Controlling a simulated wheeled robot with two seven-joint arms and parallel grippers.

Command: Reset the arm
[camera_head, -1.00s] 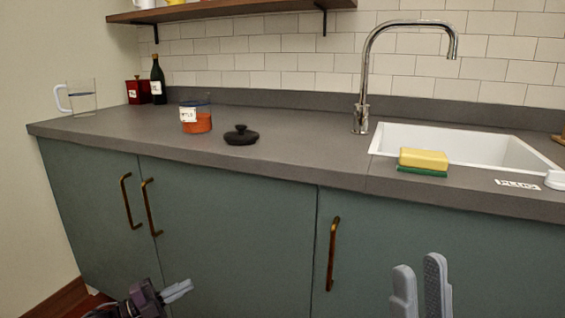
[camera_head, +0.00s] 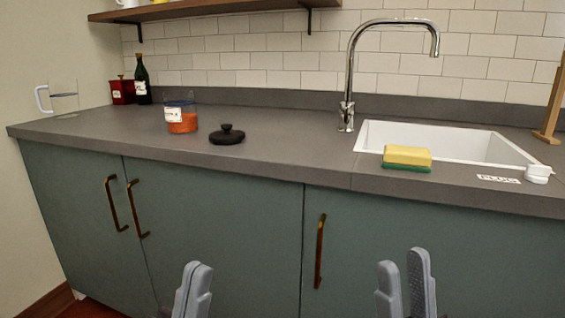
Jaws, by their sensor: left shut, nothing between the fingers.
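My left gripper (camera_head: 193,290) is low in the head view, in front of the green cabinet doors (camera_head: 240,215). Its grey fingers are together and hold nothing. My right gripper (camera_head: 405,284) is low and right of centre, fingers pointing up, with a gap between them and nothing seen in it. Both grippers are below the level of the countertop (camera_head: 290,150) and apart from everything on it.
On the counter are a glass pitcher (camera_head: 63,101), a red canister (camera_head: 122,92), a dark bottle (camera_head: 142,82), a jar with orange contents (camera_head: 181,118), a black lid (camera_head: 227,136) and a sponge (camera_head: 407,156) beside the white sink (camera_head: 450,142). Door handles (camera_head: 319,250) stick out.

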